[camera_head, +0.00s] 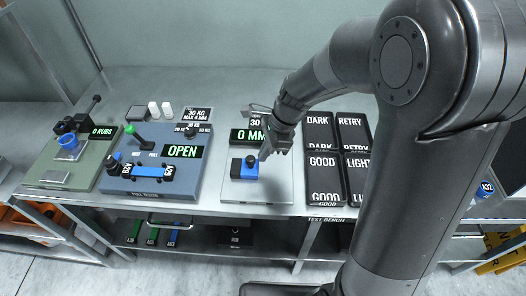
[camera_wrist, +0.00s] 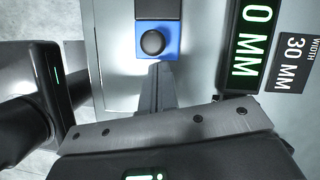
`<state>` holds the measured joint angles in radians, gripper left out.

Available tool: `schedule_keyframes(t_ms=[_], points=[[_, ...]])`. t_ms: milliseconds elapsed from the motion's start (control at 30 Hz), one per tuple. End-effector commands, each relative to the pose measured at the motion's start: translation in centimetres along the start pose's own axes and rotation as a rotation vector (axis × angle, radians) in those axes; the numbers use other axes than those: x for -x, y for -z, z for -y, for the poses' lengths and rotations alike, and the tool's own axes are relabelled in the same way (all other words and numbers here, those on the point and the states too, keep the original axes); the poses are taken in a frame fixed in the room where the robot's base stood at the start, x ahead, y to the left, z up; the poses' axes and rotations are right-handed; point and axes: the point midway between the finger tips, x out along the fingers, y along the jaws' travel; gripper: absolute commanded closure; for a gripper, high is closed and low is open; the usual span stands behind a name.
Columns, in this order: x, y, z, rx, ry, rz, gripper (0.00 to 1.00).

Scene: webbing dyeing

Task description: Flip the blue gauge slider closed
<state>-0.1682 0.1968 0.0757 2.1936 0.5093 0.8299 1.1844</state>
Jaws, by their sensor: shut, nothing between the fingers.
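The blue gauge slider (camera_head: 246,170) sits on a light plate in the middle of the bench, with a round black knob on top and a black block at its left. In the wrist view the blue slider (camera_wrist: 153,44) is at the top centre, its knob facing the camera. My gripper (camera_head: 264,154) is shut and empty, just at the right of the slider in the head view. In the wrist view its fingertips (camera_wrist: 158,70) end right by the slider's edge; I cannot tell whether they touch it.
A display reading 0 MM (camera_head: 248,135) stands behind the slider. Black trays (camera_head: 322,160) marked DARK, GOOD, RETRY and LIGHT lie at the right. A pull tester (camera_head: 184,182) showing OPEN and a green panel (camera_head: 84,172) stand at the left. The plate's front (camera_head: 255,195) is clear.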

Motion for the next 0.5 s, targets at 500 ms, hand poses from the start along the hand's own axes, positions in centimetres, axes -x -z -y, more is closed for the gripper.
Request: schedule_keyframes(t_ms=[500], points=[[9.2, 3.1, 0.1, -0.006, 0.007, -0.005, 1.0]])
